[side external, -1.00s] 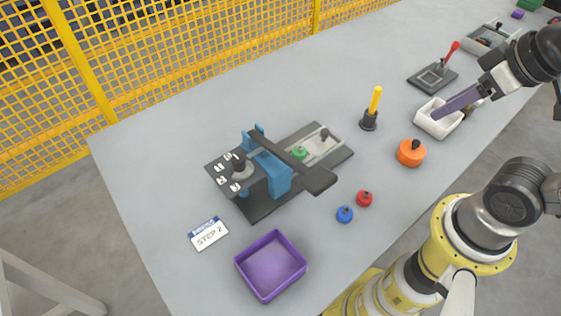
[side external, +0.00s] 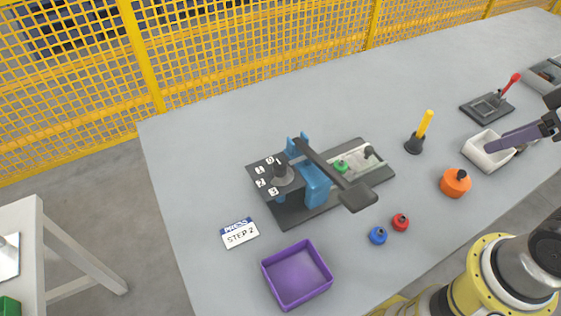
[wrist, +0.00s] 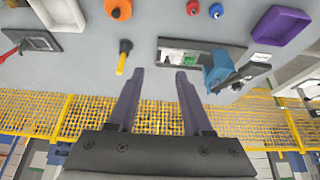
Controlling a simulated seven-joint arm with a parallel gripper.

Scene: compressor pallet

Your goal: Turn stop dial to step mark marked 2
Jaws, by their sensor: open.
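The stop dial (side external: 281,173) is a dark grey knob on a round base, on a dark plate at the left end of the press. Several white step marks (side external: 261,183) with small digits curve along its left side; I cannot tell which one it points at. A card (side external: 239,233) reading "PRESS STEP 2" lies in front of the press. In the wrist view the press's blue frame (wrist: 216,68) is right of the fingers. My gripper (wrist: 160,76) is open and empty, well away from the dial. In the side view its purple finger (side external: 520,137) appears over the white tray.
The press's long black lever (side external: 335,172) rises beside the dial, over the blue frame. A purple bin (side external: 298,282), blue knob (side external: 378,236), red knob (side external: 400,222), orange knob (side external: 455,184), yellow-handled tool (side external: 421,134) and white tray (side external: 478,150) surround it. The table's back left is clear.

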